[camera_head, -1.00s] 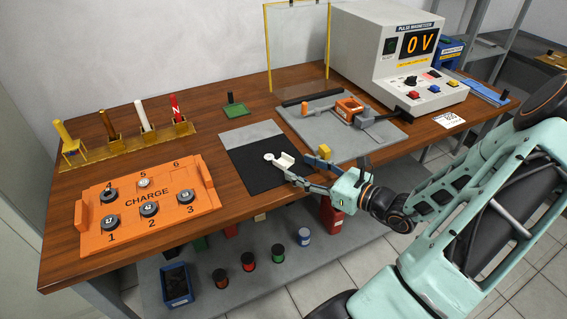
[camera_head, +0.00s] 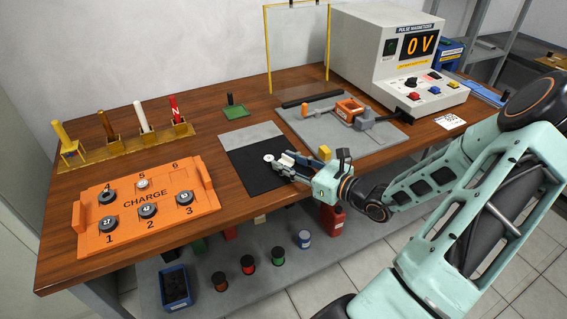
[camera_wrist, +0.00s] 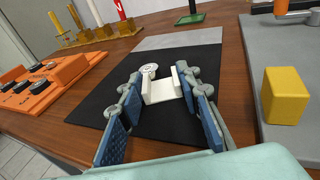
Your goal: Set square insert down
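The white, square-cornered insert (camera_wrist: 162,92) lies on the black mat (camera_wrist: 95,110), with raised side walls. A small pale round disc (camera_wrist: 149,70) touches or lies just beyond its far left edge. My gripper (camera_wrist: 160,88) is open low over the mat, with its blue-padded fingers spread on either side of the insert. The left finger appears apart from it; the right fingertip is very close, and I cannot tell whether it touches. In the head view the insert (camera_head: 287,159) is partly hidden by my gripper (camera_head: 290,166).
A yellow block (camera_wrist: 286,95) stands on the grey plate right of my gripper. The orange CHARGE tray (camera_head: 145,212) with several round pieces is at the left. The pulse magnetizer (camera_head: 400,60) at the back reads 0 V. The mat's left part is clear.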

